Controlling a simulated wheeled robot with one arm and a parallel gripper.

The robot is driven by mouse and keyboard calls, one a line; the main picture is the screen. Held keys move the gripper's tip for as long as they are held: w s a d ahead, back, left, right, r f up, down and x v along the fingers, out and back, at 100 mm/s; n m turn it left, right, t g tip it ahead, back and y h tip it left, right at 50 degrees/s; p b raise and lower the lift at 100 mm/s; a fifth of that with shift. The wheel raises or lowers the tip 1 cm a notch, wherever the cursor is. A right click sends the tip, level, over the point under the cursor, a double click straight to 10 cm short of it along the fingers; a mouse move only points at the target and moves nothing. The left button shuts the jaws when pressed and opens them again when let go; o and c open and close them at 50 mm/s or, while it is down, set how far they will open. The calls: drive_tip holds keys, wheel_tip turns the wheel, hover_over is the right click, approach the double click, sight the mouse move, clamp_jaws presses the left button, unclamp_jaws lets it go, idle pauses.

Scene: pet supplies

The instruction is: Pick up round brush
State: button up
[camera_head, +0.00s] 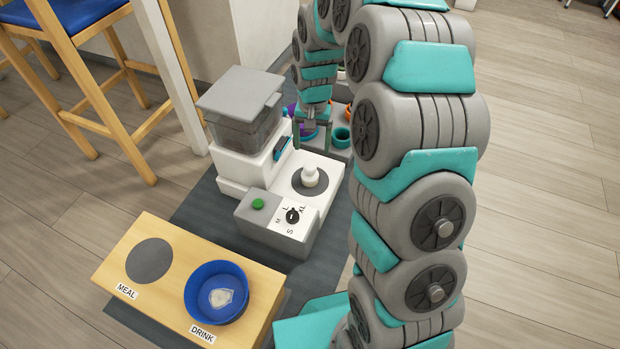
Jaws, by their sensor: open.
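My gripper (312,142) points down with its fingers apart, above the far side of the white and grey feeder machine (238,165). It is close to a group of small colored items. I cannot clearly make out a round brush; it may be among these items or hidden behind my arm and the feeder. A purple item (306,132) shows partly behind the fingers. A teal cup-like item (341,137) is just right of the gripper. A small blue and dark item (283,148) is at the feeder's side, left of the gripper.
A white knob-like piece (310,176) stands on the feeder's grey disc. A wooden stand (175,305) in front holds a blue bowl (216,292). A wooden stool (75,60) is at upper left.

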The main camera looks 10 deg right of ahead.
drive_tip(key=m+b, duration=0.2)
hover_over(310, 165)
drive_tip(key=f, duration=1.1)
drive_tip(key=shift+s+d+f, duration=0.1)
drive_tip(key=shift+s, duration=0.15)
drive_tip(key=shift+w+f, duration=0.15)
drive_tip(key=shift+f, duration=0.2)
drive_tip(key=shift+f+b, duration=0.5)
drive_tip(key=shift+f, duration=3.3)
clamp_jaws()
